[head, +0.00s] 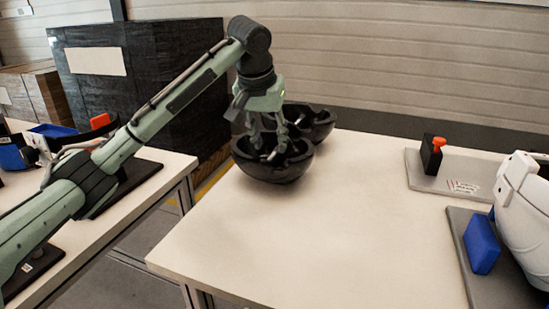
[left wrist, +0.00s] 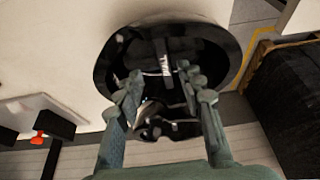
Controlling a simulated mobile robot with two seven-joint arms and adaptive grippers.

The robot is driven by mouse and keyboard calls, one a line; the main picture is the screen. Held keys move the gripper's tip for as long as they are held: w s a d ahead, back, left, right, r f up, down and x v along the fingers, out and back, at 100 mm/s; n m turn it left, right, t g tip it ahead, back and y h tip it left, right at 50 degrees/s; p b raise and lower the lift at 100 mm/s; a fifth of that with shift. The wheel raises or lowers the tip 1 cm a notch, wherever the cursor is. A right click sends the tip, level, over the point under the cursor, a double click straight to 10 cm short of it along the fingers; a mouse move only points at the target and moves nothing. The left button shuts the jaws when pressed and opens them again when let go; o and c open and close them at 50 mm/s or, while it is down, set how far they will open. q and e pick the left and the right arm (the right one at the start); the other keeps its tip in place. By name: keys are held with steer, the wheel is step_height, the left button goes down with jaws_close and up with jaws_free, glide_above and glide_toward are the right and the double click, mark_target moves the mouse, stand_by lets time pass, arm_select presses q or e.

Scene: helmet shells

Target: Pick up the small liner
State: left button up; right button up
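Two black bowl-shaped liners stand together at the far left corner of the table: a front one (head: 272,172) and a rear one (head: 318,120) partly hidden behind it. I cannot tell for sure which is the small one. My left gripper (head: 268,142) points down over the front liner, its fingertips at or just inside the opening. In the left wrist view, the fingers (left wrist: 166,88) are spread apart over a black liner (left wrist: 105,72) with straps and a white label inside. Nothing shows clamped between them. My right gripper is out of view.
The pale table (head: 310,240) is bare in the middle. At right are grey boards (head: 450,176), one with a black block and red piece, another with a blue block (head: 481,244) beside a white shell (head: 525,215). A dark wrapped stack (head: 140,90) stands behind left.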

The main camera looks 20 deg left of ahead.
mark_target(271, 156)
arm_select(q)
steer(key=x, duration=0.6)
steer(key=shift+w+a, duration=0.3)
jaws_close()
steer(key=shift+r, duration=0.1)
